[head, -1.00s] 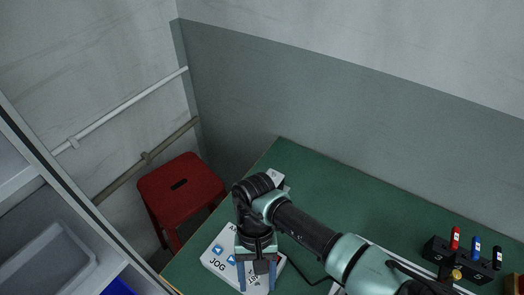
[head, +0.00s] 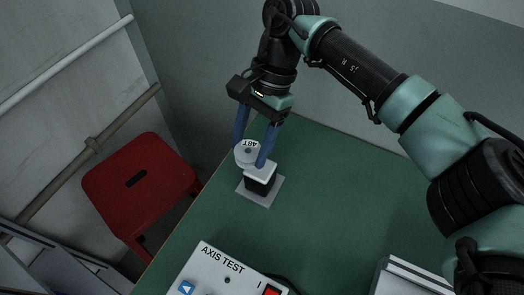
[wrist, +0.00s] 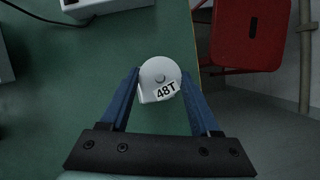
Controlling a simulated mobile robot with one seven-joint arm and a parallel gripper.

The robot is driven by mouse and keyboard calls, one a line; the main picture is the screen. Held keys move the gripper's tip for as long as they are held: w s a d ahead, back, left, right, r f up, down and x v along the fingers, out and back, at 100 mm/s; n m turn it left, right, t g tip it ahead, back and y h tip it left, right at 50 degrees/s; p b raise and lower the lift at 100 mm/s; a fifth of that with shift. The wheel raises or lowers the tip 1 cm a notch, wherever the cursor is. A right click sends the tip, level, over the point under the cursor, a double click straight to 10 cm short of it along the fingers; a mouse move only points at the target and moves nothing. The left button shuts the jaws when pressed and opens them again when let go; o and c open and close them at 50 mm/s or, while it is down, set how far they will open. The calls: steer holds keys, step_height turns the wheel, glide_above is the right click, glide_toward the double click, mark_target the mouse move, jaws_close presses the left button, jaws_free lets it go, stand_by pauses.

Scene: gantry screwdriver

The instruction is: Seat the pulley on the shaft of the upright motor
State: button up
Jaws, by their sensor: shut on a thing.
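The white round pulley (head: 246,152), labelled 48T, is between the blue fingers of my gripper (head: 251,158). The motor (head: 261,181) is a dark block with a white top, upright on a light plate near the table's far left edge. In the head view the pulley shows up and left of the motor's top, and the right finger overlaps that top. I cannot make out the shaft or the gap.
A white AXIS TEST box (head: 225,270) with a red switch stands at the front of the green table (head: 345,205). A pale railed object (head: 410,277) is at the front right. A red stool (head: 140,185) stands beyond the left edge. The table right of the motor is clear.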

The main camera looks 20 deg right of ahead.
mark_target(258, 146)
steer(key=d+m+b, duration=0.1)
steer(key=d+r+m+t+b, duration=0.1)
steer(key=shift+d+r+m, duration=0.3)
steer(key=shift+m, duration=0.1)
steer(key=shift+w+f+b, duration=0.1)
steer(key=shift+f+b, duration=1)
steer(key=shift+f, duration=0.85)
steer(key=shift+f+b, duration=1.25)
steer(key=shift+f, duration=0.3)
steer(key=o, duration=1.5)
steer(key=shift+o, duration=0.2)
